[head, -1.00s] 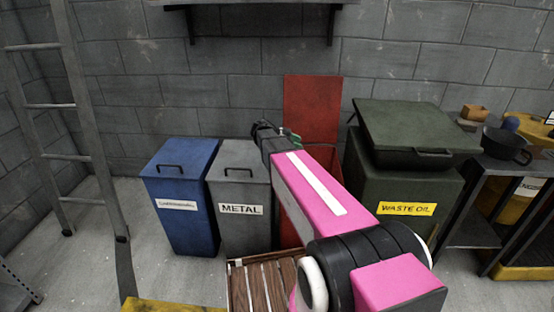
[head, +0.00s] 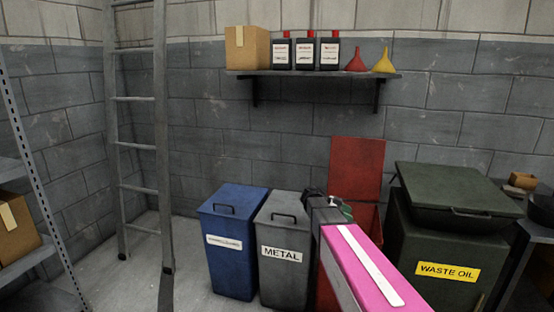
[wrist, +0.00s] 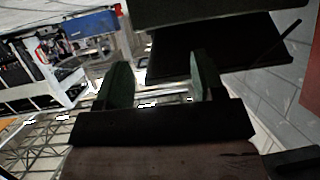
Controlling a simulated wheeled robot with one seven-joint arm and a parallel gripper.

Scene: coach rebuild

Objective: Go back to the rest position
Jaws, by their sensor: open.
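My gripper (head: 328,198) is at the end of my pink arm, in front of the open red bin (head: 355,168) in the head view. In the wrist view its two dark green fingers (wrist: 162,78) stand apart, with nothing visible held between them. The fingertips are small and partly hidden by the wrist in the head view. The arm covers much of the red bin's front.
A blue bin (head: 235,255) and grey METAL bin (head: 283,275) stand left of the arm. The green WASTE OIL bin (head: 445,245) is at right. A wall shelf (head: 310,74) holds a box, bottles and funnels. A ladder (head: 140,140) leans left.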

